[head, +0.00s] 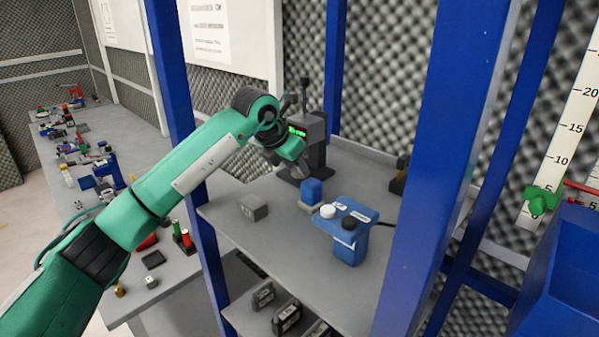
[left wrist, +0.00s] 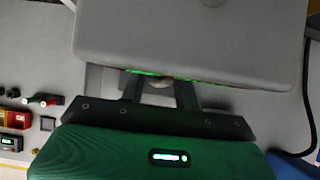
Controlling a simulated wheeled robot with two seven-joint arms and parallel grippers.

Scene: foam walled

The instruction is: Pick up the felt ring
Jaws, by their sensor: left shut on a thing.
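My left gripper (head: 293,165) is over the shelf, close beside a dark grey instrument on a stand (head: 315,135). In the left wrist view its two dark fingers (left wrist: 159,88) reach behind the edge of a large grey block (left wrist: 195,40), which hides their tips. A small pale piece (left wrist: 160,81) shows between the fingers, and they are shut on it. It seems to be the felt ring, but its full shape is hidden. In the head view the arm and the instrument hide the ring. My right gripper is not in view.
On the shelf (head: 280,238) stand a small grey block (head: 254,208), a blue block (head: 311,190) and a blue box with white and black knobs (head: 346,232). Blue posts (head: 440,130) frame the shelf. A cluttered bench (head: 60,190) is at the left.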

